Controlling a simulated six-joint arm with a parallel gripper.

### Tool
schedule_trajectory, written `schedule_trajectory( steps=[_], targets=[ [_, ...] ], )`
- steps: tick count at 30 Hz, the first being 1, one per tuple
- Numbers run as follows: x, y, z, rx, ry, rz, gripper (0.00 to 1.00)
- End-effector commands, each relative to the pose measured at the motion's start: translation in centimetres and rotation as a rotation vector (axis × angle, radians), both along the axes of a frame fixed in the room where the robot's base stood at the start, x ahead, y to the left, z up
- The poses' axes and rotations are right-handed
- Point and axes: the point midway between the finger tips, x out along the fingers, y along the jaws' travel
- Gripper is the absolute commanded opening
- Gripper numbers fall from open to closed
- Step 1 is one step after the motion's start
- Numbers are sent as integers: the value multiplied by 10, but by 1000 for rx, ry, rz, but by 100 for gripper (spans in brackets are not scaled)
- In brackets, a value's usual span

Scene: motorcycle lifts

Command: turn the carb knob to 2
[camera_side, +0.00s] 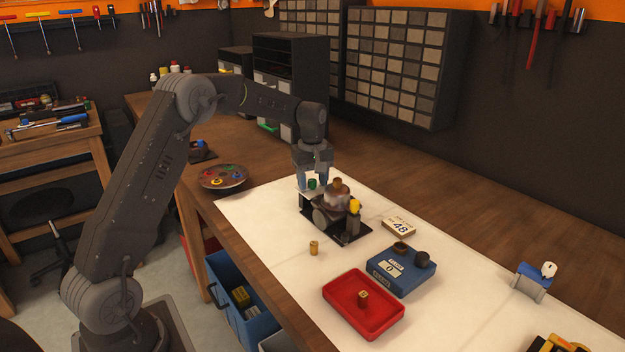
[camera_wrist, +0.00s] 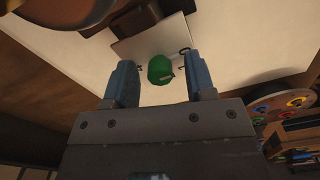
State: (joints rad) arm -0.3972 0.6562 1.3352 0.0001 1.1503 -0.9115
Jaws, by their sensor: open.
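The carburetor (camera_side: 336,200) stands on a black base plate on the white sheet. A green knob (camera_side: 312,184) sits at its far left end. It also shows in the wrist view as a green knob (camera_wrist: 160,69) with a small pale mark low on its right side. Small dark marks flank it on a grey plate (camera_wrist: 152,44); I cannot read the numbers. My gripper (camera_side: 313,184) points down over the knob. In the wrist view my open gripper (camera_wrist: 161,77) has one finger on each side of the knob, with gaps showing on both sides.
A brass piece (camera_side: 314,248) stands in front of the carburetor. A red tray (camera_side: 339,291) holds another brass piece. A blue box (camera_side: 391,273) and a block marked 48 (camera_side: 399,226) lie to the right. A round dish (camera_side: 222,177) is at the left.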

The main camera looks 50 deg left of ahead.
Motion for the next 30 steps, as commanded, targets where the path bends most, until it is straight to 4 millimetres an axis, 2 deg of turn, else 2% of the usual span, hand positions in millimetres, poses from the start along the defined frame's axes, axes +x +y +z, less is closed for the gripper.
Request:
schedule_trajectory(
  steps=[2, 17, 25, 30],
  targets=[
    [0, 0, 0, 0, 0, 0, 48],
    [0, 0, 1, 0, 0, 0, 1],
    [0, 0, 1, 0, 0, -29, 1],
    [0, 0, 1, 0, 0, -106, 1]
  ],
)
